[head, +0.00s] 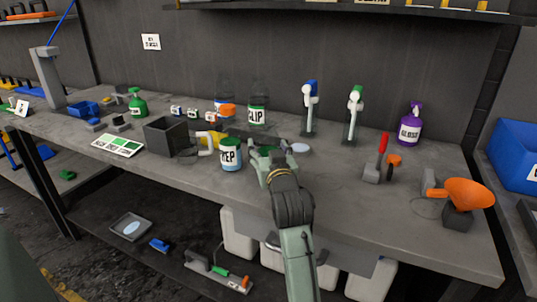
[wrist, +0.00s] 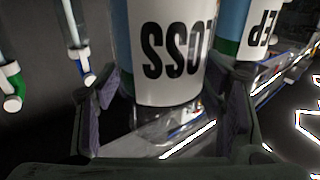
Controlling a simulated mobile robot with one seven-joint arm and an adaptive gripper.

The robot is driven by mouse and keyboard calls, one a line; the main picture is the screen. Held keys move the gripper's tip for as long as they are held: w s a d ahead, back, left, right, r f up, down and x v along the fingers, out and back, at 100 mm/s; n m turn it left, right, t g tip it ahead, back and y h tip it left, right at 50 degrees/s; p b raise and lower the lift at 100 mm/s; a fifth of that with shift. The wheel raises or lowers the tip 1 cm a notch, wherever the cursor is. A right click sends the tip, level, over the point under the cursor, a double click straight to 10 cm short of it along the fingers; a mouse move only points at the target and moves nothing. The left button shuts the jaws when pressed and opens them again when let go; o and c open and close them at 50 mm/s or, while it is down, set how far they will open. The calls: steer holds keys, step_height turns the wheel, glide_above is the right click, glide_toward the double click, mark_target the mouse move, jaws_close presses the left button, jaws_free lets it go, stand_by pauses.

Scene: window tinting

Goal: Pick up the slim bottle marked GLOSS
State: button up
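The bottle marked GLOSS (wrist: 172,55) is upside down in the wrist view. Its white label fills the upper middle, with a blue side strip and the first letter out of sight. My gripper (wrist: 168,100) is open, with one finger on each side of the bottle's near end; firm contact cannot be made out. In the head view my gripper (head: 266,157) is low over the bench, just right of a white-labelled bottle (head: 231,155) ending in EP, and mostly hides what is between its fingers. A purple spray bottle (head: 410,127) at the right also seems labelled GLOSS.
A dark open box (head: 166,136) is to the left.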

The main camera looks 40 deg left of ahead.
steer(key=c, duration=1)
steer(key=shift+c, duration=0.3)
steer(key=shift+r, duration=0.2)
